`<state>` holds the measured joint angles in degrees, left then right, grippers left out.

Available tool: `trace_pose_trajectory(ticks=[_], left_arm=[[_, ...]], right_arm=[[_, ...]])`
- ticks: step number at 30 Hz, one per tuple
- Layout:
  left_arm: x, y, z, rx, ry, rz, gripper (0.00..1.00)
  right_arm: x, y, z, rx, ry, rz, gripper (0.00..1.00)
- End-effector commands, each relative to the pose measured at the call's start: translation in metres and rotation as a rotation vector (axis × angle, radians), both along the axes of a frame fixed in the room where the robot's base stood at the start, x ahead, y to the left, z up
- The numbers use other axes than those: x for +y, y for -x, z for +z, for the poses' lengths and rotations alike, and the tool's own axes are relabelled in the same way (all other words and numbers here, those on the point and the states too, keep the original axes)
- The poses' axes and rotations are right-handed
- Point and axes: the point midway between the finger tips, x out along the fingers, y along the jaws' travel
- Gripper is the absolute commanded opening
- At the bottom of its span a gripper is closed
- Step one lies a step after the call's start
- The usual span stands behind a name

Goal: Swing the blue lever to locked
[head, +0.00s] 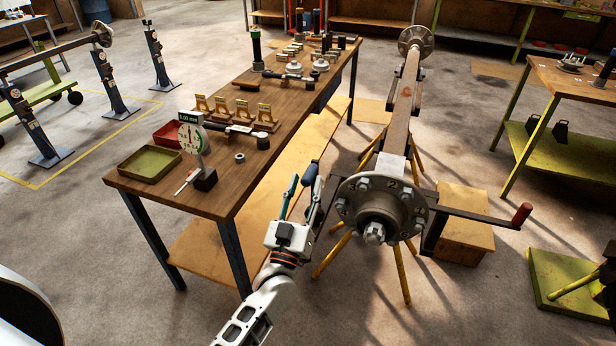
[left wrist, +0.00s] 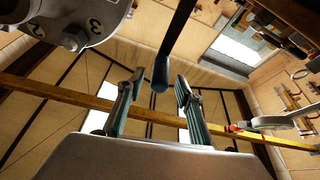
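The blue lever (head: 309,174) stands up to the left of the axle's bolted round hub (head: 378,207). Its blue end shows in the left wrist view (left wrist: 160,75), on a dark bar coming down from the top. My left gripper (head: 304,187) is open, with its two fingers up around the blue end. In the left wrist view my left gripper (left wrist: 160,84) has one fingertip on each side of the lever's end, with gaps visible. Whether the fingers touch it elsewhere is hidden. My right gripper is not in view.
A workbench (head: 222,195) with a dial gauge (head: 191,135), trays and small parts stands to the left. The long axle beam (head: 404,100) runs back on yellow legs. A red-handled bar (head: 522,213) sticks out right of the hub, over a wooden box (head: 465,222).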

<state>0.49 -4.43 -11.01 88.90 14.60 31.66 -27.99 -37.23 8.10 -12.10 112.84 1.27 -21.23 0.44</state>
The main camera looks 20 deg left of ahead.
Motion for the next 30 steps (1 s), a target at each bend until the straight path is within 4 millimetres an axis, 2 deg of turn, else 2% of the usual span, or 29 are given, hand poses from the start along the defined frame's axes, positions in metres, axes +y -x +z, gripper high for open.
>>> trace_pose_trajectory(ticks=[6,16,17,18,21,30], left_arm=[[0.0,-0.022,0.008,0.001,0.0,-0.001,0.36],[0.001,-0.026,0.01,0.002,0.0,-0.001,0.36],[0.001,-0.026,0.01,0.002,0.0,-0.001,0.33],[0.001,-0.026,0.01,0.002,0.0,-0.001,0.23],[0.001,-0.026,0.01,0.002,0.0,-0.001,0.0],[0.003,-0.026,0.011,0.002,0.016,-0.001,0.0]], right_arm=[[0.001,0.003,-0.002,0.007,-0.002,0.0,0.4],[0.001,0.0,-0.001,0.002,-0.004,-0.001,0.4],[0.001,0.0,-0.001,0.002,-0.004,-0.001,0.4],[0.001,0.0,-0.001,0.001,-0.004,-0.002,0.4],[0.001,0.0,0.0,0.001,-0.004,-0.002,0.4],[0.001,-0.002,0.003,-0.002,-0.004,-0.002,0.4]])
